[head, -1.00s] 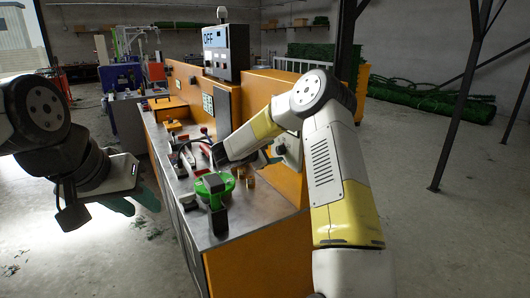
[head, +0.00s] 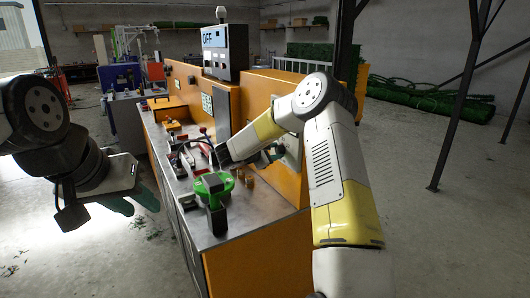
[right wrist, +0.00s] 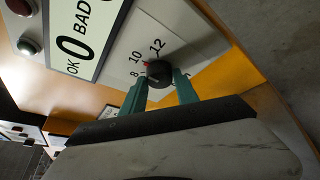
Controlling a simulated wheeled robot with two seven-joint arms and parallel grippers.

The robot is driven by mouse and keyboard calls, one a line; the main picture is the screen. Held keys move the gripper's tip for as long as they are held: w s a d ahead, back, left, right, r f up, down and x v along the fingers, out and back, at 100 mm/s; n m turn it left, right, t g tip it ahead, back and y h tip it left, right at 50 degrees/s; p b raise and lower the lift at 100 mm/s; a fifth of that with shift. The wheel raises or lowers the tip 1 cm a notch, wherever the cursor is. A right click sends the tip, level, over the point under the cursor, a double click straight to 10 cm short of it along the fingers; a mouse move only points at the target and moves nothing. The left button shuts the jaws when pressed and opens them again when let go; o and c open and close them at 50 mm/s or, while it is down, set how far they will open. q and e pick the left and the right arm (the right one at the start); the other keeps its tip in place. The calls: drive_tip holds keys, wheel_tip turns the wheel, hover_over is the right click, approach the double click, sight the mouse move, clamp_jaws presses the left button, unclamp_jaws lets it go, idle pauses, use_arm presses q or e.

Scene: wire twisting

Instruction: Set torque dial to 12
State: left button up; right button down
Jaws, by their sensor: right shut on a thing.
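The torque dial (right wrist: 158,73) is a small black knob on a pale panel, marked 8, 10 and 12, in the right wrist view. Its red mark points toward the 10. My right gripper (right wrist: 160,80) is shut on the knob, one teal finger on each side. In the head view my right gripper (head: 268,157) is at the orange machine's panel, largely hidden by its own arm, and the dial cannot be made out. My left gripper (head: 135,203) hangs at the left, away from the machine, its green fingers apart and empty.
The machine's metal worktop (head: 245,212) carries a green fixture (head: 213,187) and red-handled parts. A box reading "OFF" (head: 222,47) stands above.

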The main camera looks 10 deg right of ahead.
drive_tip(key=m, duration=0.1)
drive_tip(key=m+t, duration=0.2)
drive_tip(key=m, duration=0.1)
drive_tip(key=shift+s+f+h, duration=0.1)
drive_tip(key=shift+f+h, duration=0.15)
drive_tip(key=shift+h, duration=0.05)
drive_tip(key=m+t, duration=0.1)
drive_tip(key=m, duration=0.1)
drive_tip(key=m+h, duration=0.1)
drive_tip(key=shift+f+m+t, duration=0.2)
drive_tip(key=shift+m+t, duration=0.2)
idle(0.4)
drive_tip(key=c, duration=0.9)
unclamp_jaws()
